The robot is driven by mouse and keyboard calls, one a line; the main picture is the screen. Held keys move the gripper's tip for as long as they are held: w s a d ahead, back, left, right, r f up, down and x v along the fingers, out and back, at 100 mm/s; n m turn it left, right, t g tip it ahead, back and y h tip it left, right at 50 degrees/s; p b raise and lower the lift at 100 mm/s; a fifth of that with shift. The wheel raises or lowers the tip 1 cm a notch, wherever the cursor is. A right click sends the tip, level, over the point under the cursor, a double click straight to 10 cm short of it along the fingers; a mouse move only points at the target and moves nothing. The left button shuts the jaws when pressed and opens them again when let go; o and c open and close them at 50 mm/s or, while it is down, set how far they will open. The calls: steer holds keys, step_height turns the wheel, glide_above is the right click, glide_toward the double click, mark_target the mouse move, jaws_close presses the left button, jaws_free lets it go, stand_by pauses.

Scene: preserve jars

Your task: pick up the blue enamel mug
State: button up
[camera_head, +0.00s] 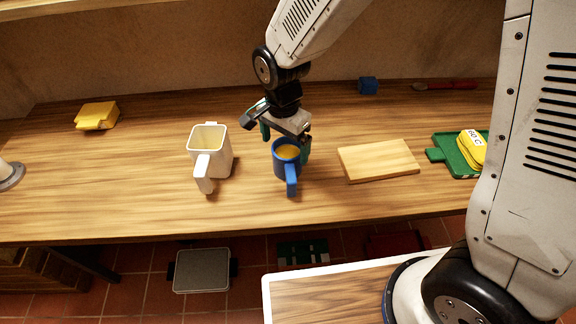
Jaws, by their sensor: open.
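The blue enamel mug (286,160) stands upright on the wooden table, with its handle toward the near side and something yellow-orange inside. My gripper (286,142) is open, just over the far side of the mug. One dark green finger is beside the mug's right side; the other is behind and to the left of its rim. I cannot tell whether either finger touches the mug.
A white mug (214,157) stands left of the blue mug. A wooden board (377,160) lies close on the right, then a green tray (447,141) with a yellow item (472,149).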

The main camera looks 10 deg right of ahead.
steer(key=f, duration=0.6)
steer(key=shift+s+d, duration=0.1)
steer(key=shift+s, duration=0.1)
steer(key=shift+r, duration=0.1)
steer(key=c, duration=1.3)
